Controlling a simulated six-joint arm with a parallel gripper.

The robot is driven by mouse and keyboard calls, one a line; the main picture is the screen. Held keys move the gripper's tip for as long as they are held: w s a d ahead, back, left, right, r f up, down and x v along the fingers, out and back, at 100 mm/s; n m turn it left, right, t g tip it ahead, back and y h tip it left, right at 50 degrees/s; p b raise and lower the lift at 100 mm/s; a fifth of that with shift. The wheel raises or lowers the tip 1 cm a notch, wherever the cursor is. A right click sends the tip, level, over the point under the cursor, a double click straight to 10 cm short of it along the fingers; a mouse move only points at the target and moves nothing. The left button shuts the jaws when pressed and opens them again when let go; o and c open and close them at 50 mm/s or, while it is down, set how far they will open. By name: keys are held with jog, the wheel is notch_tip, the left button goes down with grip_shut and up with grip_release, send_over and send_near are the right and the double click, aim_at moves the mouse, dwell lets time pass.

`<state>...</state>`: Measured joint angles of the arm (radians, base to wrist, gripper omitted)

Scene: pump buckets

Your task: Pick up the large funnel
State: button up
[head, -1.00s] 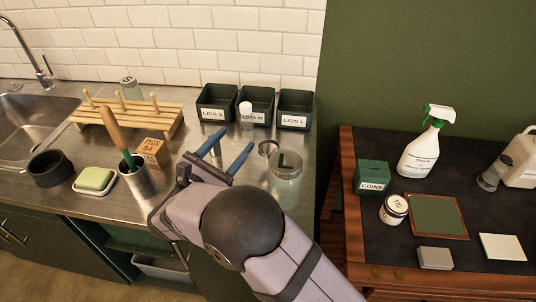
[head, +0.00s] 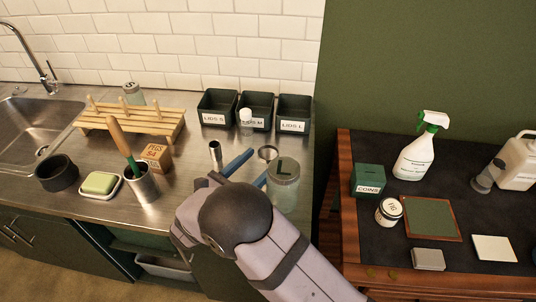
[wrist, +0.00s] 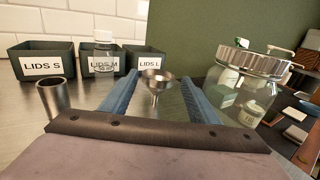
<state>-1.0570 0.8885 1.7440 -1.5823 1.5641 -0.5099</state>
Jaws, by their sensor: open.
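A shiny metal funnel (head: 267,153) is on the steel counter, left of and behind the glass jar marked L. In the wrist view the funnel (wrist: 156,79) shows its wide mouth up and narrow spout down, framed between my two blue fingers. My gripper (head: 252,166) is open and empty, its fingers pointing toward the funnel. In the wrist view my gripper (wrist: 158,93) has a finger on each side of the funnel in the picture; I cannot tell whether the tips reach it. My arm hides part of the counter front.
The glass jar (head: 283,188) stands close right of my gripper. A metal tube (head: 215,154) stands upright to its left. Behind are the lid bins (head: 217,106) and a small white-capped bottle (head: 246,122). A metal cup (head: 142,187) holds a green tool with a wooden handle.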

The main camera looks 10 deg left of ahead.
aim_at(267, 153)
jog(key=shift+p+x, duration=0.95)
jog(key=shift+x, duration=1.45)
jog(key=shift+a+f, duration=0.1)
jog(key=c, duration=0.8)
notch_tip(267, 153, up, 18)
jog(key=b, duration=0.3)
